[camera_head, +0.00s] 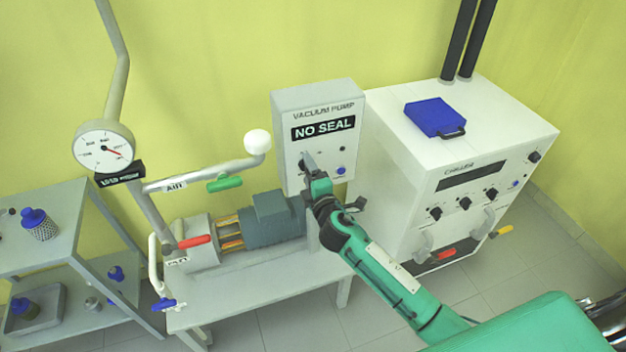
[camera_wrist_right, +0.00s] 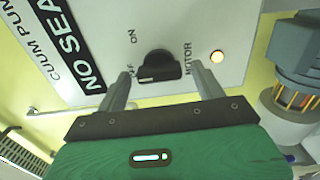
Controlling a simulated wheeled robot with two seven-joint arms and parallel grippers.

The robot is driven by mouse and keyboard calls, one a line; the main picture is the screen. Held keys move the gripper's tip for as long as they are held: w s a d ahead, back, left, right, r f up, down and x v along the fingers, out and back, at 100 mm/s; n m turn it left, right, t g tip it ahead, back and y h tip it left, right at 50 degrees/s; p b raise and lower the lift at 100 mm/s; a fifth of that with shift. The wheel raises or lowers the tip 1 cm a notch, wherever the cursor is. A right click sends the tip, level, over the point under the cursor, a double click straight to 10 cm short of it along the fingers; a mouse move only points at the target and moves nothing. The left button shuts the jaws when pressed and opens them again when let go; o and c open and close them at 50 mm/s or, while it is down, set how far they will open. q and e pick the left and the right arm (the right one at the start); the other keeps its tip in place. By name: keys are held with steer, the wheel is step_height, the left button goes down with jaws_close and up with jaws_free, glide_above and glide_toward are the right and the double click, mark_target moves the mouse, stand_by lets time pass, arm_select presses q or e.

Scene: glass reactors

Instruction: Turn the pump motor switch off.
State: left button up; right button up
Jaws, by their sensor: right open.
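The white vacuum pump panel (camera_head: 283,120) stands behind the small table and carries a "NO SEAL" display. Its black motor switch (camera_wrist_right: 158,62) is a round knob with ON and OFF labels, turned sideways in the right wrist view. A pale mark on the knob lies on the side near OFF, but I cannot tell its exact setting. My right gripper (camera_head: 309,164) is at the panel, open. In the wrist view its two fingers (camera_wrist_right: 160,77) stand on either side of the knob, apparently apart from it. My left gripper is not in view.
The grey pump motor (camera_head: 268,222) sits on the table just below the panel. A green-handled air valve (camera_head: 225,184) and a red lever (camera_head: 195,242) are to its left. The white chiller (camera_head: 400,190) stands close on the right. A shelf with blue-capped bottles (camera_head: 42,225) is at left.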

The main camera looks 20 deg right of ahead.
steer(key=s+b, duration=0.3)
steer(key=s, duration=1)
steer(key=shift+s+d, duration=0.25)
steer(key=shift+s, duration=0.15)
steer(key=shift+f, duration=0.1)
